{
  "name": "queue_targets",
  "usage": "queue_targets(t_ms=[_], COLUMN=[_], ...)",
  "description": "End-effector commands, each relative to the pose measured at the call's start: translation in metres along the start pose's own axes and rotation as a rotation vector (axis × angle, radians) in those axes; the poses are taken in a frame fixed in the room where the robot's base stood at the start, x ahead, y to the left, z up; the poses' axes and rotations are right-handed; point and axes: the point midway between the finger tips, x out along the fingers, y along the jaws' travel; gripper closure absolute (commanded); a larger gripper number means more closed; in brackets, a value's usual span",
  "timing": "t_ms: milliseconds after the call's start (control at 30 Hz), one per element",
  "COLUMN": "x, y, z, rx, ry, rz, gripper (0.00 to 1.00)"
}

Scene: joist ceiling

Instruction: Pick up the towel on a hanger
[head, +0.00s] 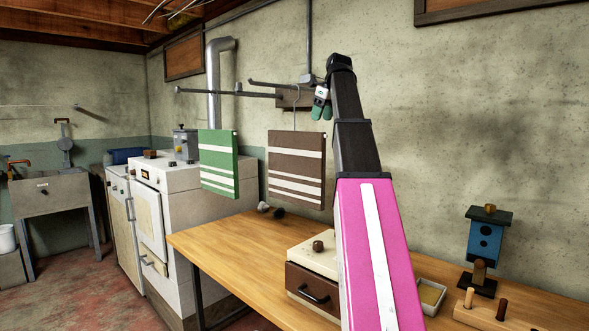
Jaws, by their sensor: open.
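A brown towel with cream stripes (296,170) hangs below a wall rail, with a thin wire hanger hook (296,112) showing above it. A green towel with white stripes (218,164) hangs to its left; I cannot clearly see what holds it. My gripper (321,103) is at the end of my raised arm, above and to the right of the brown towel, close to the rail's wall mount. It appears apart from the towel and holds nothing that I can see. It is open, but its fingertips are small.
The rail (230,92) juts left from a wall mount (290,97). Below stands a wooden table (225,240) with a drawer box (312,275), a small tray (431,294) and a blue birdhouse (486,240). A white stove (180,190) stands left. The table's left part is mostly clear.

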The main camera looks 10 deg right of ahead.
Motion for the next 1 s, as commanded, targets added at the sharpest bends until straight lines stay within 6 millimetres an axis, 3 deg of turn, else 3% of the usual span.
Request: queue_targets(t_ms=[100, 367, 700, 933, 967, 1000], x=[0.019, 0.036, 0.078, 0.080, 0.080, 0.080], y=[0.001, 0.001, 0.002, 0.001, 0.001, 0.001], z=[-0.001, 0.001, 0.004, 0.004, 0.004, 0.004], rx=[0.000, 0.000, 0.000, 0.000, 0.000, 0.000], ry=[0.001, 0.000, -0.001, -0.001, -0.001, -0.001], rz=[0.001, 0.000, 0.000, 0.000, 0.000, 0.000], gripper=[0.43, 0.43, 0.43, 0.43, 0.49, 0.62])
